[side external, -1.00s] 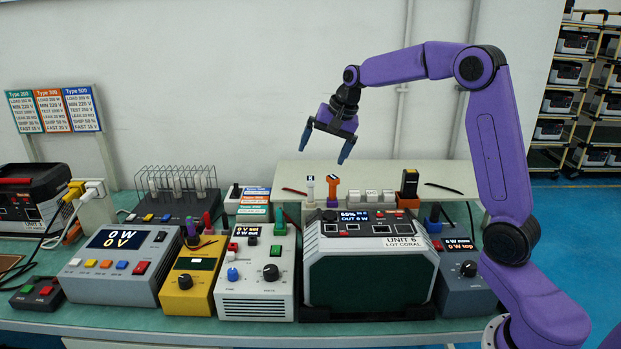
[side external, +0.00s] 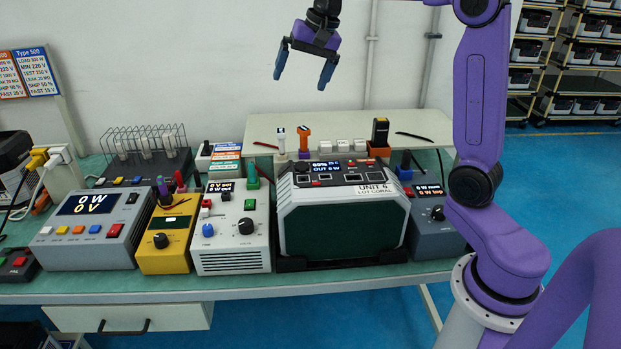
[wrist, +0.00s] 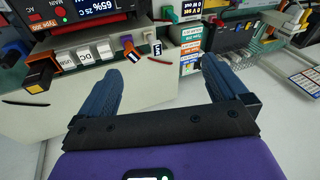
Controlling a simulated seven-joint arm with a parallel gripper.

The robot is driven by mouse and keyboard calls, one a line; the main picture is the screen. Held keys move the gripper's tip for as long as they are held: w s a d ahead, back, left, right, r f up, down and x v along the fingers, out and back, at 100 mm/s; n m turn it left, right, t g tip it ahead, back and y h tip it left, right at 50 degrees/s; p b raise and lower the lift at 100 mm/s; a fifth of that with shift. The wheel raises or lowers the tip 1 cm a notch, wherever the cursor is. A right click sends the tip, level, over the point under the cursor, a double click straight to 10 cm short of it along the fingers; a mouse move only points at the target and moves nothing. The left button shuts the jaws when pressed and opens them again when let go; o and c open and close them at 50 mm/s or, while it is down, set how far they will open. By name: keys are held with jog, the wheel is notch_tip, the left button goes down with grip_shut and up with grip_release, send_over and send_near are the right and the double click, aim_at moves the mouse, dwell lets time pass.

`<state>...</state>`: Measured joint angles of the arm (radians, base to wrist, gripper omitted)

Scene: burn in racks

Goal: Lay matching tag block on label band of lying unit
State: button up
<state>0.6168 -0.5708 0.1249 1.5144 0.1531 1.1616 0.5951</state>
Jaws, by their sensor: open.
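Unit 6 (side external: 345,228), a large grey and dark green case with a lit screen and a white label reading UNIT 6 LOT CORAL (side external: 374,190), rests in a black cradle on the bench. In the wrist view its top (wrist: 95,28) shows a lit screen. Small white blocks (side external: 343,146) sit on the pale shelf behind it; the wrist view shows them marked USB (wrist: 66,59) and DC (wrist: 85,54). An orange-topped piece (side external: 304,134) stands left of them. My gripper (side external: 300,82) is open and empty, high above the shelf; its fingers also show in the wrist view (wrist: 157,70).
A grey meter (side external: 90,240), a yellow tester (side external: 167,240) and a white supply (side external: 230,235) stand left of the unit. A blue-grey box (side external: 436,225) stands right. A dark upright piece (side external: 380,131) stands on the shelf (side external: 430,122). A wire rack (side external: 145,145) is behind left.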

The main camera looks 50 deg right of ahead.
jog(key=s+a+f+n+g, duration=0.1)
jog(key=s+a+f+n, duration=0.35)
jog(key=s+a, duration=0.25)
jog(key=s+a+f+n+g, duration=0.1)
jog(key=s+a+f+n, duration=0.2)
jog(key=s+a+n, duration=0.4)
jog(key=s+d+f+n+g, duration=0.1)
jog(key=s+f+n, duration=0.3)
jog(key=s, duration=0.6)
jog(key=s+d+f+n+h, duration=0.1)
jog(key=s+f+n, duration=0.3)
jog(key=s, duration=0.6)
jog(key=shift+s+f+n+g, duration=0.15)
jog(key=shift+s+n+g, duration=0.1)
jog(key=shift+n+g, duration=0.2)
jog(key=shift+a, duration=0.1)
